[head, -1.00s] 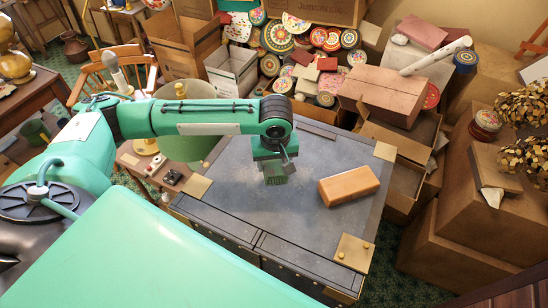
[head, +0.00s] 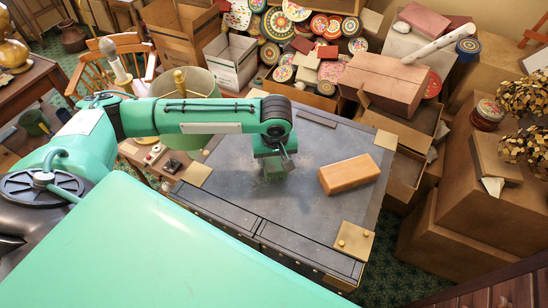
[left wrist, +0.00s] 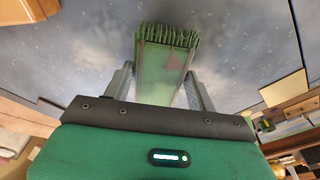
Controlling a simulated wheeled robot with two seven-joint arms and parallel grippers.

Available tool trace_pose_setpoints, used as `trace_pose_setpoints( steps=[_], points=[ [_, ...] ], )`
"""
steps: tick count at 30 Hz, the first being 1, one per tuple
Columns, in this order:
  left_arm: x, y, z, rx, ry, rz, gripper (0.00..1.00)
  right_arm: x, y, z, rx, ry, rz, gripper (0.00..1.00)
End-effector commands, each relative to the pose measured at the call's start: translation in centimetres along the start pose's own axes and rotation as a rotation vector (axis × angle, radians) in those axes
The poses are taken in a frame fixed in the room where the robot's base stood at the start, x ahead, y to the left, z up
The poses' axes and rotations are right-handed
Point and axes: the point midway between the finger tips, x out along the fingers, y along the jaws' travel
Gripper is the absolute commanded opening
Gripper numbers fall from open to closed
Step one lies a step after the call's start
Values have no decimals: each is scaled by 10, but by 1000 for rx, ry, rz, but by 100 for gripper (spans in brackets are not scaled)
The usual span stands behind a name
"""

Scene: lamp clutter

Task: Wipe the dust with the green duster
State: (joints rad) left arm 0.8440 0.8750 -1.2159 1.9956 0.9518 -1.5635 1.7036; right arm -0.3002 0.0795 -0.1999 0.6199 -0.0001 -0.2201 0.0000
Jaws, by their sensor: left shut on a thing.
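The green duster (left wrist: 165,60) is a block with dark green bristles at its far end. My left gripper (left wrist: 160,88) is shut on it, with one finger on each side. In the head view the duster (head: 274,172) shows below my left gripper (head: 275,160), over the middle of the grey trunk top (head: 240,205). I cannot tell whether the bristles touch the surface. Pale specks of dust (left wrist: 235,45) show on the grey top in the left wrist view. My right gripper is not in view.
A tan wooden block (head: 349,174) lies on the trunk top right of the duster. Brass corner plates (head: 354,240) sit at the trunk's corners. Cardboard boxes (head: 383,82) and several round tins (head: 319,25) crowd the back and right. A lampshade (head: 186,83) stands behind my left arm.

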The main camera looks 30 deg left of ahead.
Motion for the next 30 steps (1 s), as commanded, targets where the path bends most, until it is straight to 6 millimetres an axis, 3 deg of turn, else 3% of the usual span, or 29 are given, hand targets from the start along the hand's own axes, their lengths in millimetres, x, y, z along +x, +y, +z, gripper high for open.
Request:
trace_pose_setpoints(
  steps=[30],
  points=[
    [13,-2,2,0,0,-1,34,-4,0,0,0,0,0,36]
  ],
)
